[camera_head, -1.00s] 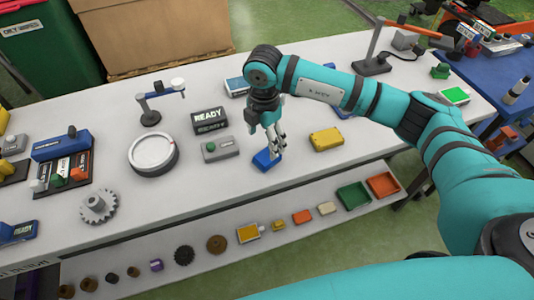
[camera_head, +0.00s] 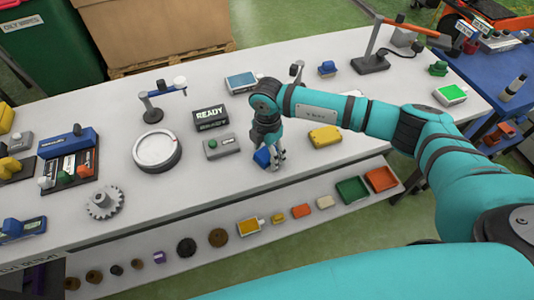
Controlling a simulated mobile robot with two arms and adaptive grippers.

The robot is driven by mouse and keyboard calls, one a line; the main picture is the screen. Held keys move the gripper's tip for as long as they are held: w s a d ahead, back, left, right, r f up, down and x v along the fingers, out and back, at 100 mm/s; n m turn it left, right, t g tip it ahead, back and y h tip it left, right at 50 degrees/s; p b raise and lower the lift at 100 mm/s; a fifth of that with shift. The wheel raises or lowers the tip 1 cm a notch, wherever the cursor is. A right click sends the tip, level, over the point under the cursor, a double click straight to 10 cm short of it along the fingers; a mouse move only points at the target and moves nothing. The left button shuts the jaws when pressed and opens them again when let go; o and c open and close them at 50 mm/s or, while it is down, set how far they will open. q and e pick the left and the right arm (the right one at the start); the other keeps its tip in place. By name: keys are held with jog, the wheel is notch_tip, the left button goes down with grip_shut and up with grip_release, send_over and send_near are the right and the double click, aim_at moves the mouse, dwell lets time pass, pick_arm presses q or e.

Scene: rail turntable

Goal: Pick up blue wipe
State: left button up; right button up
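The small blue wipe (camera_head: 262,157) is near the front edge of the white table, in the middle of the head view. My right gripper (camera_head: 277,165) reaches down from above right, with its fingers at the wipe's right side. The fingers cover part of the wipe. I cannot tell whether they are closed on it or whether it is off the tabletop. My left gripper is out of view.
A grey box with a green button (camera_head: 222,147) stands just left of the wipe. A yellow case (camera_head: 325,136) lies to the right. A round white dial (camera_head: 157,151) is farther left. A lower shelf (camera_head: 335,217) holds several small parts.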

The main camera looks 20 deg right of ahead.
aim_at(267, 152)
jog(key=c, duration=0.9)
jog(key=shift+o, duration=0.2)
jog(key=shift+r, duration=0.1)
jog(key=shift+r+b, duration=0.4)
jog(key=shift+r, duration=0.1)
notch_tip(267, 152, up, 2)
jog(key=shift+b, duration=0.6)
jog(key=s+a+r+b, duration=0.1)
jog(key=s+a+b, duration=0.1)
jog(key=s+a, duration=0.2)
jog(key=s+a+b, duration=0.2)
jog(key=s+a, duration=0.3)
jog(key=s, duration=0.4)
jog(key=shift+s+r, duration=0.15)
jog(key=shift+r, duration=0.25)
